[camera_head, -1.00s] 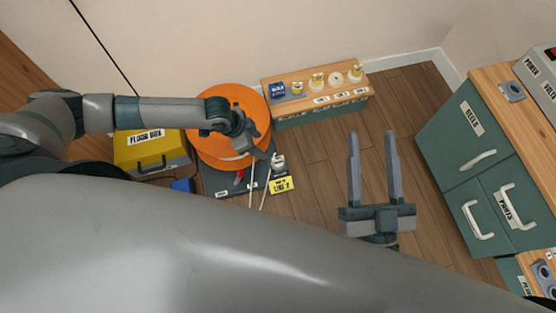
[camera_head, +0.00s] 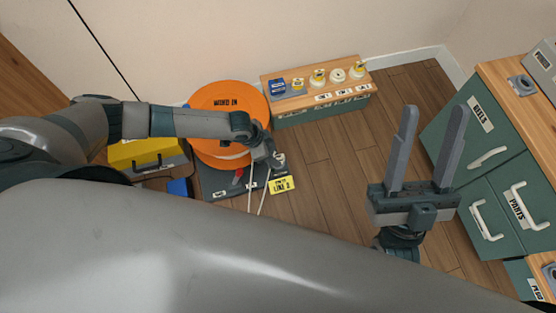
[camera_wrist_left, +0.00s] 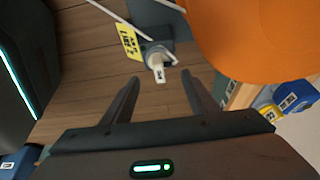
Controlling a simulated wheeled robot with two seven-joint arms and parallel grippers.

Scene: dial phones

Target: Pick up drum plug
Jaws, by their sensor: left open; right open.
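A white plug (camera_head: 279,158), apparently the drum plug, is at the front right of the orange cable drum (camera_head: 228,104), beside the yellow "LINE 2" tag (camera_head: 283,185). In the left wrist view the plug (camera_wrist_left: 157,63) stands just beyond the fingertips, roughly centred between them. My left gripper (camera_head: 271,161) is beside the plug in the head view; its fingers (camera_wrist_left: 160,80) are open and empty in the wrist view, apart from the plug. My right gripper (camera_head: 433,112) is open and empty above the floor, far right of the plug.
A dark base (camera_head: 217,186) with a red switch and white cords lies under the drum. A yellow box (camera_head: 140,152) is left of it. A low wooden bench (camera_head: 312,78) with several plugs stands behind. Green drawers (camera_head: 515,195) are at right. The middle floor is clear.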

